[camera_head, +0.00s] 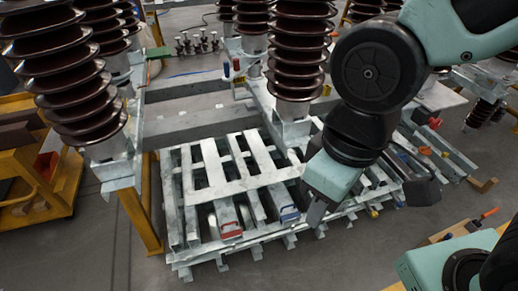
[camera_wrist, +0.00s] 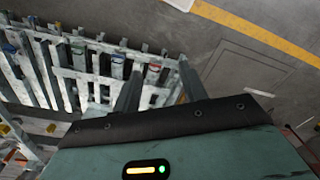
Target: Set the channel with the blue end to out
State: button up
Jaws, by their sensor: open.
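The channel with the blue end (camera_head: 289,214) lies among grey metal channels in a slatted pale stack on the floor. Its blue end faces the front of the stack. A channel with a red end (camera_head: 231,230) lies to its left. My gripper (camera_head: 315,214) is just right of the blue end in the head view, apart from it as far as I can tell. In the wrist view my gripper (camera_wrist: 160,67) has its two fingers spread, with nothing held. Small coloured ends show beyond the fingers there, including a red one (camera_wrist: 155,67); which is which is hard to tell.
Ribbed brown insulators (camera_head: 298,50) stand on metal posts behind the stack and at left (camera_head: 65,70). A yellow cart (camera_head: 35,170) is at far left. More channels with coloured ends lie right of the stack, partly behind my arm. Floor is bare in front.

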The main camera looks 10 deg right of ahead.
jog(key=shift+w+f, duration=0.1)
jog(key=shift+f, duration=0.1)
jog(key=c, duration=0.6)
jog(key=shift+m+t+y, duration=0.3)
jog(key=shift+m+y, duration=0.1)
jog(key=shift+m, duration=0.4)
jog(key=w+f+b, duration=0.3)
jog(key=f+b, duration=0.1)
jog(key=w+a+f+b, duration=0.1)
jog(key=w+f+b, duration=0.2)
jog(key=f+b, duration=0.1)
jog(key=w+f+b, duration=0.4)
jog(key=shift+a+f, duration=0.2)
jog(key=shift+a, duration=0.15)
grip_shut()
jog(key=m+t+b, duration=0.3)
jog(key=m+b, duration=0.1)
jog(key=b, duration=3.3)
send_over(283, 202)
jog(key=shift+h, duration=0.4)
notch_tip(283, 202, down, 57)
jog(key=shift+d+f, duration=0.1)
jog(key=shift+f, duration=0.1)
jog(key=s, duration=0.1)
jog(key=s+b, duration=0.1)
jog(key=shift+s+d+f, duration=0.25)
jog(key=shift+s, duration=0.15)
jog(key=shift+s+b, duration=0.35)
jog(key=shift+s, duration=0.25)
